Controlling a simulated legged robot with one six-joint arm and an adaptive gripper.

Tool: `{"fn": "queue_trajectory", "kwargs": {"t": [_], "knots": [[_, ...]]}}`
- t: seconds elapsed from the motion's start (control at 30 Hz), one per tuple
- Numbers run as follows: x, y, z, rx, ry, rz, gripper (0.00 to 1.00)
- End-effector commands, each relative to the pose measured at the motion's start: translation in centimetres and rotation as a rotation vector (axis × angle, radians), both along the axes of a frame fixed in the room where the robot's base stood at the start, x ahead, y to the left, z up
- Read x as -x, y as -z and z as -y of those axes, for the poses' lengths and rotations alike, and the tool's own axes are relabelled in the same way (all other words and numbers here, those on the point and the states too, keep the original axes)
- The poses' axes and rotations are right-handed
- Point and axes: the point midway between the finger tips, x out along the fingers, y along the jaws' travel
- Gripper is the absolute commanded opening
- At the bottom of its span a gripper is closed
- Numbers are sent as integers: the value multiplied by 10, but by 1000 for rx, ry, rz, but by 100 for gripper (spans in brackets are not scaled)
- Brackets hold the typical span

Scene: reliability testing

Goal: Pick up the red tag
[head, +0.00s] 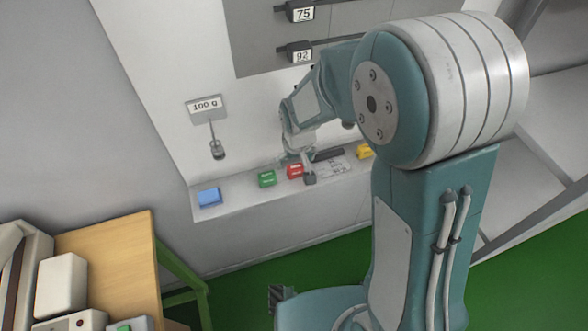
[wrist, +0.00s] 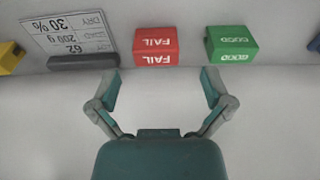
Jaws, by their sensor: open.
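The red tag (wrist: 155,46), a block marked FAIL, sits on the white ledge in the upper middle of the wrist view. It also shows in the head view (head: 294,171), between the green block and a dark holder. My gripper (wrist: 164,78) is open and empty, with one finger on each side of the red tag's position in the wrist view. The fingertips appear short of the tag and apart from it. In the head view my gripper (head: 309,168) is small and partly hidden by my arm, just by the red tag.
A green GOOD block (wrist: 231,44) stands right of the red tag in the wrist view. A label card (wrist: 70,36) in a dark holder (wrist: 84,61) stands left, with a yellow block (wrist: 10,55) beyond. A blue block (head: 209,197) lies at the ledge's left end.

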Motion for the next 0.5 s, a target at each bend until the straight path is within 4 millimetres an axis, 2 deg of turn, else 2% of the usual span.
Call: {"fn": "queue_trajectory", "kwargs": {"t": [0.03,0.2,0.5], "knots": [[-1,10,-1,1,0,-4,100],[-5,31,-1,-1,1,-2,100],[-7,37,-3,0,0,1,100]]}}
